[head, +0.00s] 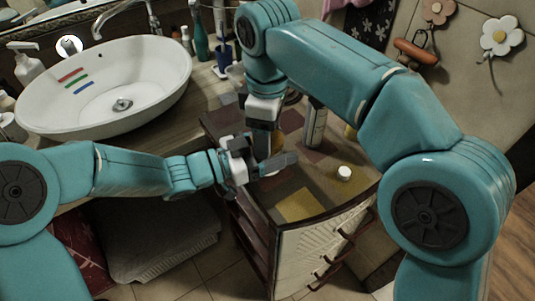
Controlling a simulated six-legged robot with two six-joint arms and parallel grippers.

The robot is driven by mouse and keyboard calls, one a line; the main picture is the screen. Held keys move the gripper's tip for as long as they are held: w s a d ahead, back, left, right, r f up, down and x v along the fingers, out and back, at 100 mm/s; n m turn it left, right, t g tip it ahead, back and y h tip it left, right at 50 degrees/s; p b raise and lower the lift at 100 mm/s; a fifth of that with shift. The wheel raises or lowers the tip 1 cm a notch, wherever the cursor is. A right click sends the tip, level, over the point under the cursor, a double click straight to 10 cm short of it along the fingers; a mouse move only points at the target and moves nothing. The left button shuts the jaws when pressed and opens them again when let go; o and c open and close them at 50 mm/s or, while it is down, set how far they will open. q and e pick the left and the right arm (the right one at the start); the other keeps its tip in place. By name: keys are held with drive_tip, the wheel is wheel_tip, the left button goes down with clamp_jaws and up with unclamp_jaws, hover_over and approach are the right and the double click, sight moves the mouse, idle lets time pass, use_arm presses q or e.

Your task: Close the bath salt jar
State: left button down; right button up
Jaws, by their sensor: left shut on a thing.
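The bath salt jar (277,140) seems to be the amber piece that shows between my two grippers above the cabinet top. Most of it is hidden, and I cannot see its mouth or its lid clearly. My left gripper (268,164) reaches in from the left at the cabinet's near left part and is shut on what looks like this jar. My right gripper (265,122) points down from above, right over the left one, at the jar's upper part. Its fingertips are hard to make out, so I cannot tell whether it holds the lid.
A small white round cap (344,173) and a yellowish flat sheet (297,205) are on the cabinet top (330,190). A bottle (315,125) stands behind the grippers. A white basin (110,85) is at left.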

drive_tip(key=o, duration=1.2)
drive_tip(key=shift+r, duration=2.25)
drive_tip(key=shift+c, duration=0.5)
